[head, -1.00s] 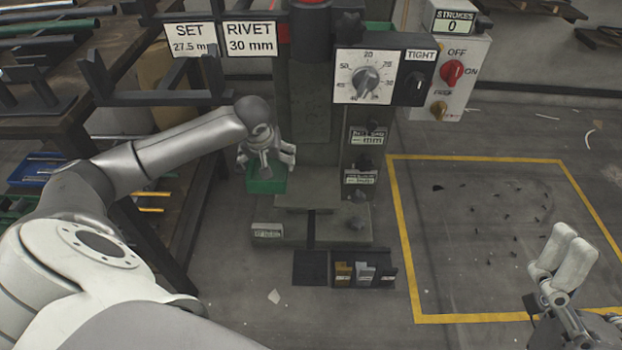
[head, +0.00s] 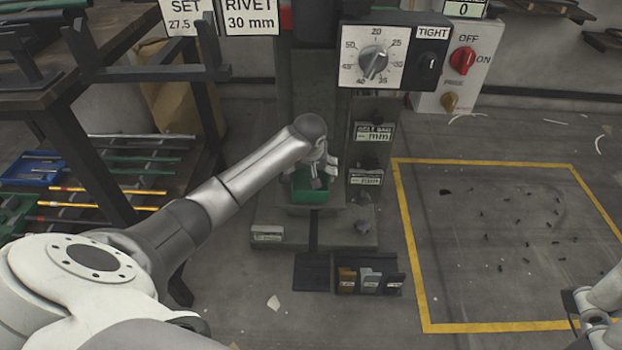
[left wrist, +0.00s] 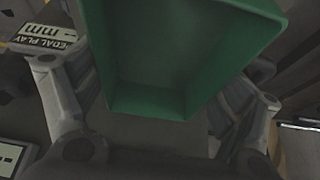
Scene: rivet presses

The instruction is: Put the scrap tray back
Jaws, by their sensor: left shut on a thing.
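The scrap tray is a green open box (head: 311,186), low at the front of the press column in the head view. My left gripper (head: 318,172) is shut on the tray from above, and its wrist hides part of the tray. In the left wrist view the tray (left wrist: 185,60) fills the upper middle between the two fingers, and its visible inside looks empty. The tray appears over the grey press base (head: 290,222); I cannot tell whether it touches it. My right arm shows only at the lower right edge, with its fingertips out of frame.
A black holder (head: 368,275) with several labelled blocks stands in front of the press base. A dial panel (head: 385,60) hangs above. A dark workbench (head: 60,75) is at the left. The yellow-outlined floor area (head: 412,245) at the right holds small dark bits.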

